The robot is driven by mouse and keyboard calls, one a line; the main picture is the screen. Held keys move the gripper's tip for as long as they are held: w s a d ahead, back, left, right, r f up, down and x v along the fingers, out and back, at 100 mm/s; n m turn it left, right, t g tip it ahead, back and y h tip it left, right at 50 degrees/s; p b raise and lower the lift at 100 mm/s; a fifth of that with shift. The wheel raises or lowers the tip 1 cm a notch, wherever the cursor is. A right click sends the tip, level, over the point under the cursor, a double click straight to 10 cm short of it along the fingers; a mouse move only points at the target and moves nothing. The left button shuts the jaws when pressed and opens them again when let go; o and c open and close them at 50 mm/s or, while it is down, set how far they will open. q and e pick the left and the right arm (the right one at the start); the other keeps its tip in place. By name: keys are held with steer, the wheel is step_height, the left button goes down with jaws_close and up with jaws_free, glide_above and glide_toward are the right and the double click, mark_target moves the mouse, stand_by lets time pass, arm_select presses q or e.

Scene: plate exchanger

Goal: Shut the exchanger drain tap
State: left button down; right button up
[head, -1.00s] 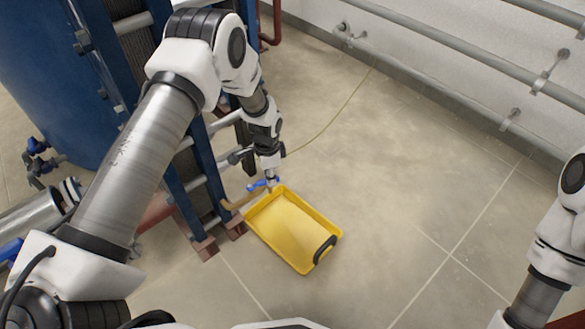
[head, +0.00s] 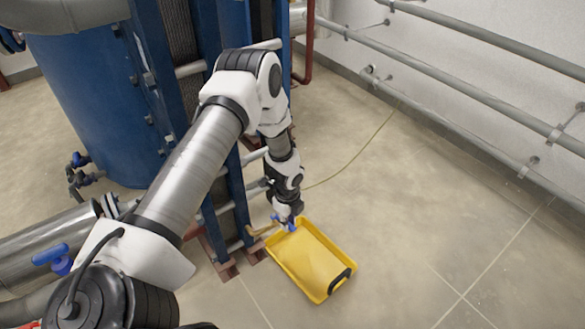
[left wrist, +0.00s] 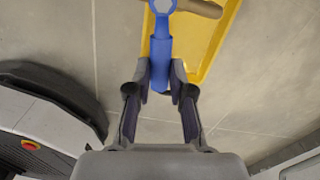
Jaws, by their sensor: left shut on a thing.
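My left gripper (head: 290,217) is down at this handle. In the left wrist view, the blue handle (left wrist: 160,55) lies between the fingertips of my left gripper (left wrist: 161,84), which is shut on its end. The handle points across the brown tap pipe (left wrist: 200,8) there. In the head view my gripper partly hides the handle. My right gripper is out of view.
The tray stands on the floor under the tap, its rim also showing in the left wrist view (left wrist: 215,45). A large blue tank (head: 90,110) and a silver pipe (head: 50,245) are at left. Wall pipes (head: 470,95) run at right. The floor right of the tray is clear.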

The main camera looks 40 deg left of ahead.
arm_select(q)
steer(key=shift+s+a+m, duration=0.1)
steer(key=shift+s+m, duration=0.65)
steer(key=shift+m, duration=0.55)
steer(key=c, duration=1)
jaws_free()
step_height(320, 180, up, 12)
